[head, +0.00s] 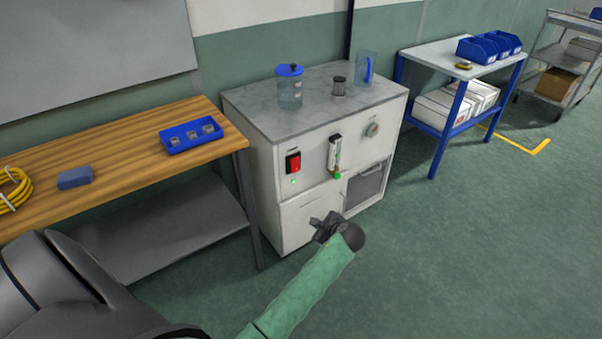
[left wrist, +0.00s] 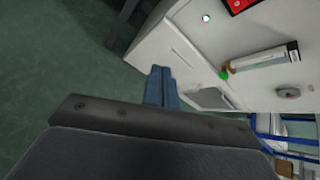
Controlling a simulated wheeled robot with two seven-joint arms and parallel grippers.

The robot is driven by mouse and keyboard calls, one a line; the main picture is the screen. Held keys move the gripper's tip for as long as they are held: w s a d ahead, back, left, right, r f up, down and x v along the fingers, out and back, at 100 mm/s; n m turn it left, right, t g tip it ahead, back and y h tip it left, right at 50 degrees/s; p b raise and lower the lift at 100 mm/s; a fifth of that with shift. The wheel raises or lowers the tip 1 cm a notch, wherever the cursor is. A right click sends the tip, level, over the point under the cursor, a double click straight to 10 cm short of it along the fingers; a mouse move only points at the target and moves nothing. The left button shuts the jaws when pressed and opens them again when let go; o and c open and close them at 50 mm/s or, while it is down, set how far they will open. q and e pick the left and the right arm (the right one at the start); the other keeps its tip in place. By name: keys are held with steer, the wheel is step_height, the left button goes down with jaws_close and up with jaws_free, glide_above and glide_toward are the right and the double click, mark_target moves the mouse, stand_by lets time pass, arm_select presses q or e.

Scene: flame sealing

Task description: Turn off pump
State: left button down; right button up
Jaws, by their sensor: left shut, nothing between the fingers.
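The white pump cabinet (head: 300,220) stands in the middle of the head view. Its front carries a red rocker switch (head: 293,163), with a lit green lamp (head: 293,182) just below it. The switch also shows, cut off by the top edge, in the left wrist view (left wrist: 240,4), with the lamp (left wrist: 206,17) beside it. Whether the switch is pressed up or down is too small to tell. My left gripper (head: 325,227) is in front of the cabinet, below and right of the switch. Its fingers (left wrist: 161,72) are shut and empty, apart from the switch. My right gripper is not seen.
A flow meter (head: 334,152) with a green knob and a round dial (head: 372,129) are on the same front. A blue-lidded jar (head: 289,90) and jug (head: 366,68) stand on top. A wooden bench (head: 110,165) is left.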

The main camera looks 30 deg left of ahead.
mark_target(297, 168)
arm_select(q)
steer(key=w+a+r+m+y, duration=0.4)
steer(key=w+r, duration=0.3)
steer(key=w, duration=0.5)
steer(key=shift+a+m+t, duration=0.4)
steer(key=shift+a+m, duration=0.2)
steer(key=shift+m, duration=0.2)
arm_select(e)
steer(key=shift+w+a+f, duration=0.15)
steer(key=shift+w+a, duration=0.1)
arm_select(q)
steer(key=shift+a, duration=0.15)
